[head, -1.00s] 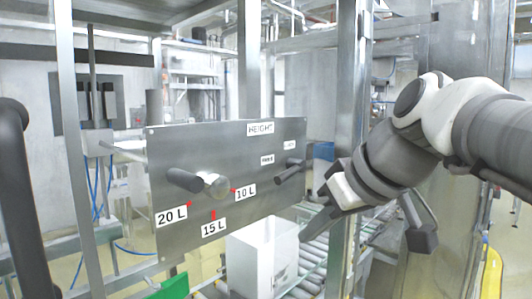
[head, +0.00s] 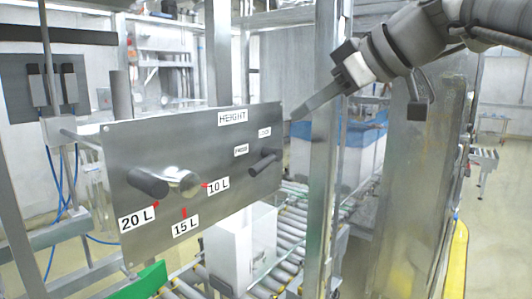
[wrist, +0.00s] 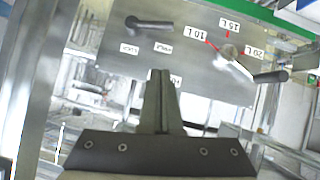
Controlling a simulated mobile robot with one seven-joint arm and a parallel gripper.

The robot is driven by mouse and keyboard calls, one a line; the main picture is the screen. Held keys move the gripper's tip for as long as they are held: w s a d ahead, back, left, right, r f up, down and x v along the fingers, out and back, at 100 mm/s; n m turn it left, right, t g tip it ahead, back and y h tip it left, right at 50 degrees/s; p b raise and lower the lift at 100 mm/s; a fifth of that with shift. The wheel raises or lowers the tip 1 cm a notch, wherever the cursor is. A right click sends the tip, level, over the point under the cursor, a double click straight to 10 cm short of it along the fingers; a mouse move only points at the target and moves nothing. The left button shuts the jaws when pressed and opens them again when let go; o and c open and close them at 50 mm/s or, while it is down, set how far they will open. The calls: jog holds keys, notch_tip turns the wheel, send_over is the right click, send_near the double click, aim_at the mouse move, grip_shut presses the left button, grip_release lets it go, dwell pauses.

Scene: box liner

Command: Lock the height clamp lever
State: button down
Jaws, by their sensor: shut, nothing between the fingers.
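The height clamp lever (head: 264,163) is a short dark handle at the right end of the grey HEIGHT panel (head: 110,160). Its handle slopes down and left from its pivot, below the FREE label (head: 241,150) and the LOCK label (head: 265,133). My gripper (head: 297,115) is above and right of the lever, near the panel's upper right corner, apart from the lever. In the wrist view the gripper (wrist: 161,72) has its fingers together and empty, over the upside-down panel, with the lever (wrist: 150,24) beyond the fingertips. The fingers partly hide the HEIGHT label there.
A larger dark lever (head: 148,183) with a round hub stands on the panel's left, beside the 10 L, 15 L and 20 L labels. A steel post (head: 322,200) rises right of the panel. A white box (head: 230,250) sits on the roller conveyor (head: 290,240) below.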

jog(key=p, duration=0.1)
send_over(259, 164)
jog(key=s+d, duration=0.2)
jog(key=s, duration=0.1)
notch_tip(259, 164, down, 5)
jog(key=f, duration=0.2)
jog(key=w+f, duration=0.1)
jog(key=f, duration=0.1)
jog(key=shift+w+a+f, duration=0.1)
jog(key=shift+w+f, duration=0.1)
jog(key=shift+f, duration=0.15)
jog(key=shift+a+f+b, duration=0.1)
jog(key=shift+b, duration=0.7)
jog(key=shift+s+f+n+t+b, duration=0.1)
jog(key=shift+f+n+t+b, duration=0.25)
jog(key=shift+b, duration=0.6)
notch_tip(259, 164, down, 7)
jog(key=w+d+n+t+h+b, duration=0.2)
jog(key=n+t+b, duration=0.4)
jog(key=b, duration=2.1)
jog(key=shift+w+f+h+b, duration=0.15)
jog(key=shift+w+h+b, duration=0.15)
jog(key=shift+w+b, duration=0.1)
